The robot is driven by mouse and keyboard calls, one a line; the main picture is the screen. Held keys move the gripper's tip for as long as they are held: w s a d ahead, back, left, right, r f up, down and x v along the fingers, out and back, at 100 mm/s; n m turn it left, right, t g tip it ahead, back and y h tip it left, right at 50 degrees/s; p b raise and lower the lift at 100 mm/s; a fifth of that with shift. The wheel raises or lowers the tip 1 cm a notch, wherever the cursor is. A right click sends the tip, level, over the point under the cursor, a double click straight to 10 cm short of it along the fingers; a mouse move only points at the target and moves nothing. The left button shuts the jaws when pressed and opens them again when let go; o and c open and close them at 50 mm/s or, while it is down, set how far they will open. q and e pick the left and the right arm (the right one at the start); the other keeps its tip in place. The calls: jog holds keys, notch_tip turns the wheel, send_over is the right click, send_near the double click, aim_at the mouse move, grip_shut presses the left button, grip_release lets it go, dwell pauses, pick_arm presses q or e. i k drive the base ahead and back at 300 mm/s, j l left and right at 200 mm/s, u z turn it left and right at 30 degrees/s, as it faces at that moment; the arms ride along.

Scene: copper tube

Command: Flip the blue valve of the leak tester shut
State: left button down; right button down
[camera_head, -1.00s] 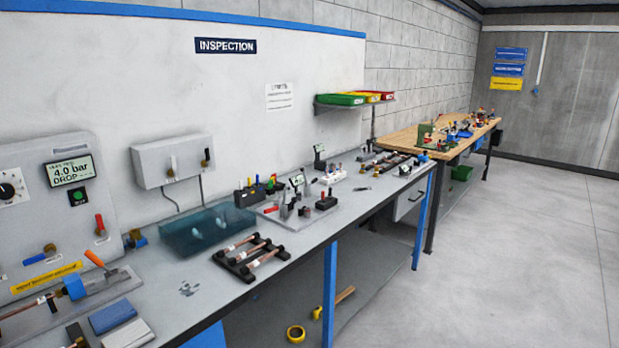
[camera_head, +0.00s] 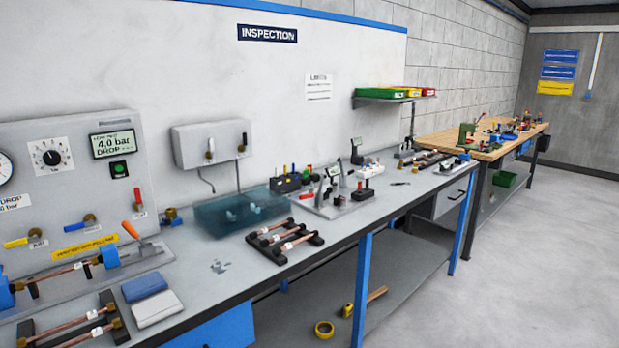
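The leak tester is a grey panel (camera_head: 70,190) at the left, with a dial and a display (camera_head: 112,143) reading 4.0 bar DROP. Its blue valve lever (camera_head: 75,227) lies nearly level, pointing left from a brass body (camera_head: 90,219). A yellow lever (camera_head: 15,243) to its left also lies nearly level. A red lever (camera_head: 137,196) to its right stands upright. A copper tube (camera_head: 65,269) lies below the panel between blue end fittings (camera_head: 110,256). Neither of my grippers is in view.
An orange-handled lever (camera_head: 131,230) rises beside the right fitting. A blue pad (camera_head: 145,287), a white pad (camera_head: 157,308) and a rack of copper tubes (camera_head: 75,330) lie in front. A teal translucent tray (camera_head: 240,213) and another tube rack (camera_head: 284,240) stand to the right.

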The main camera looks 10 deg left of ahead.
aim_at(81, 226)
jog(key=u, duration=1.75)
